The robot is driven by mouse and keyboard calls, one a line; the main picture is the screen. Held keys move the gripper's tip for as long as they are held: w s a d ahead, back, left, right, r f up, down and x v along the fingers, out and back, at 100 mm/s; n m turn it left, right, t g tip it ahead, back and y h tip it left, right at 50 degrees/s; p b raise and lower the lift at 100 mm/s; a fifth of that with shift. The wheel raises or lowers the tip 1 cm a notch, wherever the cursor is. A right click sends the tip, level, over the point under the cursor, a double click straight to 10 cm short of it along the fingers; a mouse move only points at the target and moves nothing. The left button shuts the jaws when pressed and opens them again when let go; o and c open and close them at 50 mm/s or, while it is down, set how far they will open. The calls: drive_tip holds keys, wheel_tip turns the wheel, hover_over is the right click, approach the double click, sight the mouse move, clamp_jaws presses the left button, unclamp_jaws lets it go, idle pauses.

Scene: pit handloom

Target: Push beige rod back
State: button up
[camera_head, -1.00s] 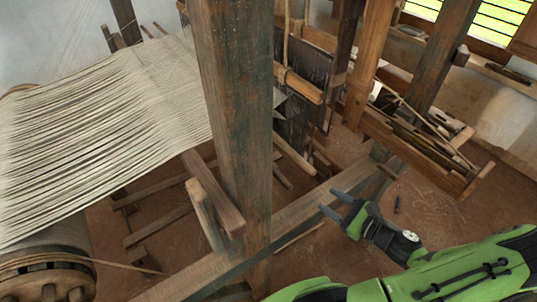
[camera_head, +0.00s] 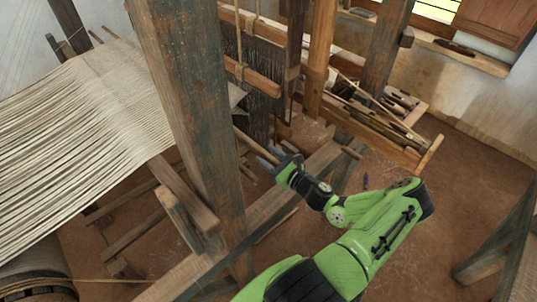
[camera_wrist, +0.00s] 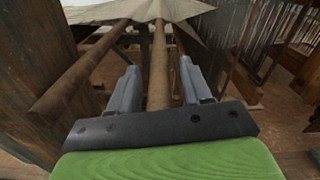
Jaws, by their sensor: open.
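A beige rod (camera_wrist: 158,80) runs away from me in the wrist view, between the two fingers of my gripper (camera_wrist: 158,72). Its far end reaches the pale woven cloth (camera_wrist: 135,10). Its near end is hidden behind the gripper's dark mount. A finger stands on each side of the rod, with gaps showing, so the gripper is open and around it, not clamped. In the head view, my gripper (camera_head: 268,158) is just right of the big wooden post, and part of the beige rod (camera_head: 247,139) shows between the post and the fingers.
A browner rod (camera_wrist: 80,73) lies left of the gripper in the wrist view. The thick upright post (camera_head: 195,110) stands close left of my arm. A wooden tray of tools (camera_head: 385,130) lies to the right. Open floor (camera_head: 440,210) is at the right.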

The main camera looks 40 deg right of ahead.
drive_tip(key=shift+w, duration=0.2)
clamp_jaws()
idle(0.3)
